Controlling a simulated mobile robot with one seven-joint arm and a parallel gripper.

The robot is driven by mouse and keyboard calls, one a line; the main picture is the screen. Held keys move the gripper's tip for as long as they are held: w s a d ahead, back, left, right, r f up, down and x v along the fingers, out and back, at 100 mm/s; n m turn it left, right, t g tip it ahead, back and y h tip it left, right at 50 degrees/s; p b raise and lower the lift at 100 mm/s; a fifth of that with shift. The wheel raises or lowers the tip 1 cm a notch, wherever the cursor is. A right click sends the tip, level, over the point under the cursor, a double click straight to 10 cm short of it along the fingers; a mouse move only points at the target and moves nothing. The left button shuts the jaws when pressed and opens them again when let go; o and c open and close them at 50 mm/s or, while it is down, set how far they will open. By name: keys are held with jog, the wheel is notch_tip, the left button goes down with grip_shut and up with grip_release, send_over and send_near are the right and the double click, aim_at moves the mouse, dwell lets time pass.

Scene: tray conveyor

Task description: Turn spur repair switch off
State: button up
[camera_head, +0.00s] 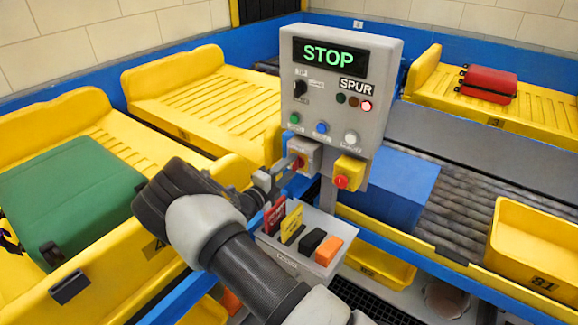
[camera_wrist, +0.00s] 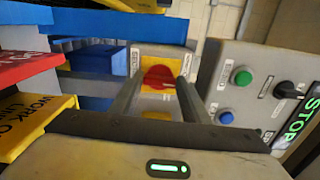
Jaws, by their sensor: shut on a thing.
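The spur repair switch is a grey box (camera_head: 307,156) with a red knob, low on the left of the control panel. The wrist view shows its red knob (camera_wrist: 158,77) on a yellow plate. My gripper (camera_head: 285,170) reaches it from the left. In the wrist view the two fingers of my gripper (camera_wrist: 166,90) stand on either side of the knob, shut on it. The fingers hide part of the knob and plate, and I cannot read its position.
The grey panel (camera_head: 384,65) shows green "STOP", with a lit red lamp (camera_head: 366,106). A red emergency button (camera_head: 341,182) on a yellow box sits close on the right. Below, a grey holder (camera_head: 275,245) has several tags and blocks. Yellow trays and conveyors surround it.

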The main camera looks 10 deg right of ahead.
jog(key=shift+f+n, duration=0.1)
jog(key=shift+n, duration=0.3)
jog(key=o, duration=1)
jog(key=shift+o, duration=0.2)
jog(key=b+v, duration=0.1)
jog(key=v, duration=1.6)
jog(key=shift+s, duration=0.2)
jog(key=shift+a, duration=0.1)
